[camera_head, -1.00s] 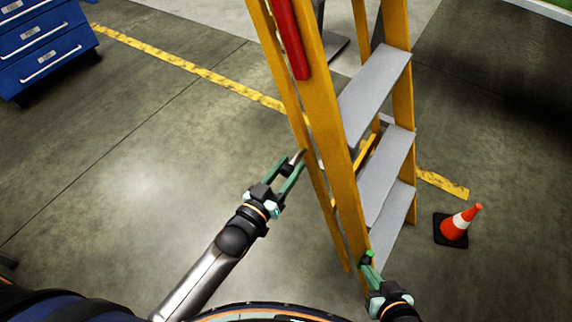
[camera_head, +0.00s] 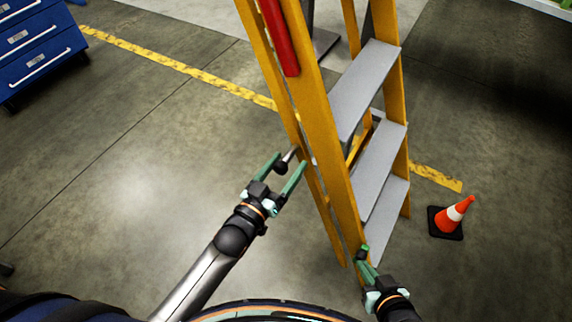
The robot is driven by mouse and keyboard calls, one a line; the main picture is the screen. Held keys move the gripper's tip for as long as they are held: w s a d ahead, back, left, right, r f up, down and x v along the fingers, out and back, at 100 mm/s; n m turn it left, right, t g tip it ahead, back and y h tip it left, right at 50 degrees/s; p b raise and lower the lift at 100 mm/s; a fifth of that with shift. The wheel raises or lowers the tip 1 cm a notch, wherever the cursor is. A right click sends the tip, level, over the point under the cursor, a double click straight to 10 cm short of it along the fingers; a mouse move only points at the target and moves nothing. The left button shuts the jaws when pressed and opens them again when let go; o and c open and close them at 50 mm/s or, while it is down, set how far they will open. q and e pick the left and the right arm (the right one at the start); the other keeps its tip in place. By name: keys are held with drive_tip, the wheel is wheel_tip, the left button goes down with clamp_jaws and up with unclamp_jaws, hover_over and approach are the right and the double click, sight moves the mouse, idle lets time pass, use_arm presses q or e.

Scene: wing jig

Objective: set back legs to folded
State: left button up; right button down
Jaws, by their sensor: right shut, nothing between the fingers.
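A yellow stepladder (camera_head: 318,110) with grey treads stands in front of me, with a red part near its top. A narrower yellow leg (camera_head: 262,55), which looks like a back leg, runs along the left of the wide rail with a narrow gap between them. My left gripper (camera_head: 284,166) is open just left of that leg. A small grey-and-dark piece (camera_head: 289,155) shows between its fingers; I cannot tell if they touch it. My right gripper (camera_head: 363,250) is shut and empty, at or beside the lower end of the wide rail.
An orange traffic cone (camera_head: 455,215) on a black base stands right of the ladder. A blue drawer cabinet (camera_head: 40,45) is at the upper left. A yellow floor stripe (camera_head: 180,68) runs behind the ladder.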

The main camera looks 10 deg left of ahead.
use_arm(q)
drive_tip(key=p+v, duration=0.1)
drive_tip(key=v, duration=1.1)
drive_tip(key=shift+s, duration=0.25)
use_arm(e)
drive_tip(key=shift+s+d, duration=0.3)
use_arm(q)
drive_tip(key=shift+a, duration=0.1)
use_arm(e)
drive_tip(key=shift+w+r, duration=0.1)
drive_tip(key=shift+r, duration=0.1)
use_arm(q)
drive_tip(key=s+a+f+g+y+p, duration=0.2)
drive_tip(key=s+a+g+y+p, duration=0.2)
drive_tip(key=p, duration=0.7)
drive_tip(key=s+g, duration=0.2)
drive_tip(key=g, duration=0.1)
drive_tip(key=shift+s+f+m+g, duration=0.2)
drive_tip(key=shift+f+m+g, duration=0.05)
drive_tip(key=shift+m+g, duration=0.15)
use_arm(e)
drive_tip(key=s+d+r+h, duration=0.1)
drive_tip(key=d+r, duration=0.2)
drive_tip(key=r, duration=0.5)
drive_tip(key=shift+s+r+m, duration=0.2)
drive_tip(key=shift+s+m, duration=0.05)
drive_tip(key=shift+m, duration=0.05)
